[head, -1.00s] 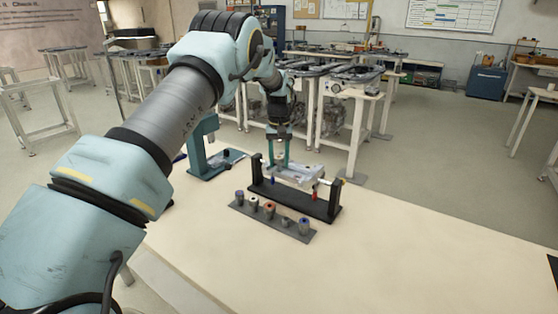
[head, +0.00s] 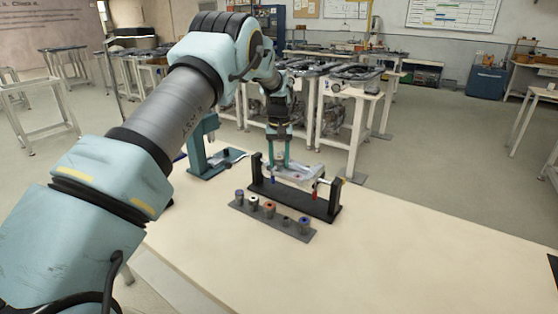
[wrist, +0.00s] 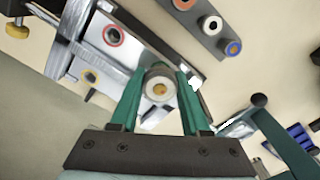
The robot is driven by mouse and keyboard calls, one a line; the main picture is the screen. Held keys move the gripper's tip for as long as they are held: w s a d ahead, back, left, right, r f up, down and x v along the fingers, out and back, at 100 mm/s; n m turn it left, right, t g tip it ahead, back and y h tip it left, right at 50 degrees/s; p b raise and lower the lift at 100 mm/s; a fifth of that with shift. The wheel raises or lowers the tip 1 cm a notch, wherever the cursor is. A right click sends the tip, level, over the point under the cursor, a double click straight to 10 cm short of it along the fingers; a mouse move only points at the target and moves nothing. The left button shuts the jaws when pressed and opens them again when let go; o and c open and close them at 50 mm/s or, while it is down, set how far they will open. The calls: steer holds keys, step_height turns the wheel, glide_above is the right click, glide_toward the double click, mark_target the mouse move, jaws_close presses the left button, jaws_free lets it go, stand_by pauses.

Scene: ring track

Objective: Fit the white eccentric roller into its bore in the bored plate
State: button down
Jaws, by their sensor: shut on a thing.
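My gripper (wrist: 159,92) is shut on the white eccentric roller (wrist: 148,75), a pale ring around an off-centre brass-coloured core, seen between the teal fingers. In the head view my gripper (head: 279,161) points down at the left part of the bored plate (head: 305,174). The bored plate (wrist: 92,42) also shows in the wrist view, with a red-ringed bore (wrist: 113,36) and a yellow-ringed bore (wrist: 91,76). The roller is over the plate's near end; the bore beneath it is hidden, so I cannot tell whether it has entered.
The plate hangs between the uprights of a black stand (head: 315,207). A grey rack (head: 263,218) with several coloured rollers lies in front of it. A teal press-like device (head: 198,150) stands to the left. The table's right side (head: 420,235) is clear.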

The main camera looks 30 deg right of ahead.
mark_target(279, 157)
steer(key=shift+f, duration=0.4)
steer(key=shift+c, duration=1.5)
jaws_free()
step_height(279, 157, up, 11)
steer(key=b, duration=0.3)
steer(key=shift+b, duration=0.4)
steer(key=s+a+n, duration=0.1)
steer(key=a+n, duration=0.1)
steer(key=a, duration=2.4)
steer(key=s+a+f+n, duration=0.1)
steer(key=s+a+f, duration=0.1)
steer(key=s+a, duration=0.7)
steer(key=s+a+f+n+t, duration=0.1)
steer(key=s+a, duration=0.8)
steer(key=shift+s+a+f+t, duration=0.25)
steer(key=shift+a+f+t, duration=0.05)
steer(key=shift+a+f, duration=0.05)
